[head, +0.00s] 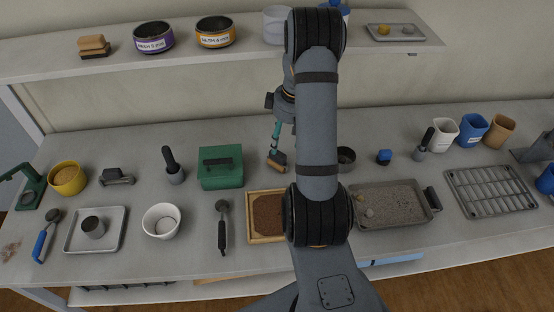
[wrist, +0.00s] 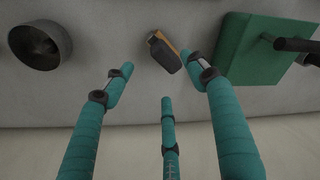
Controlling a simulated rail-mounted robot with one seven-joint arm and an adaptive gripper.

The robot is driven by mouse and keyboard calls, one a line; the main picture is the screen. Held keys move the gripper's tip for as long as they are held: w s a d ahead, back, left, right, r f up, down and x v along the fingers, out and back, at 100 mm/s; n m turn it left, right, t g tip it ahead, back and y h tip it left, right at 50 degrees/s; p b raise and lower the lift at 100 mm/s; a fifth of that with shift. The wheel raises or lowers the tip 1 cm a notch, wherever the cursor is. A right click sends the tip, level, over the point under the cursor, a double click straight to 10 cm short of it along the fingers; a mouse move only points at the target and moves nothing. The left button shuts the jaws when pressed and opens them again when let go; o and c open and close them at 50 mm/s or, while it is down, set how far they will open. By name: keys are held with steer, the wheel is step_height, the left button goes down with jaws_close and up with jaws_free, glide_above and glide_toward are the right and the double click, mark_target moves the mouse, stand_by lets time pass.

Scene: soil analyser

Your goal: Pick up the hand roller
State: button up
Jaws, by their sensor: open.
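A small tool with a dark grey rounded body and a tan wooden part (head: 278,161) lies on the bench between the green box and a dark bowl. I take it for the hand roller, though its shape is too small to be sure. In the wrist view, the hand roller (wrist: 166,54) lies beyond the fingertips, between the two outer fingers. My gripper (wrist: 163,78) has teal fingers spread open, with nothing between them. In the head view, my gripper (head: 275,142) points down just above the tool. I cannot tell whether any finger touches it.
The green box (head: 221,167) stands close to the left of the tool. The dark bowl (head: 346,158) is to its right. A wooden soil tray (head: 252,237) lies in front, partly behind my arm. The shelf (head: 120,72) runs above the bench's back.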

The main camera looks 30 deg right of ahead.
mark_target(279, 151)
steer(key=shift+f, duration=0.6)
steer(key=shift+w+a+f+p, duration=0.2)
steer(key=shift+f+p, duration=0.1)
steer(key=shift+f, duration=0.2)
steer(key=f, duration=0.1)
steer(key=f+p, duration=0.1)
steer(key=f, duration=0.1)
steer(key=shift+w+a+f, duration=0.15)
steer(key=shift+w+a, duration=0.05)
steer(key=shift+a, duration=0.15)
steer(key=shift+w+f+p, duration=0.1)
steer(key=shift+f+p, duration=0.2)
steer(key=shift+f, duration=0.35)
jaws_close()
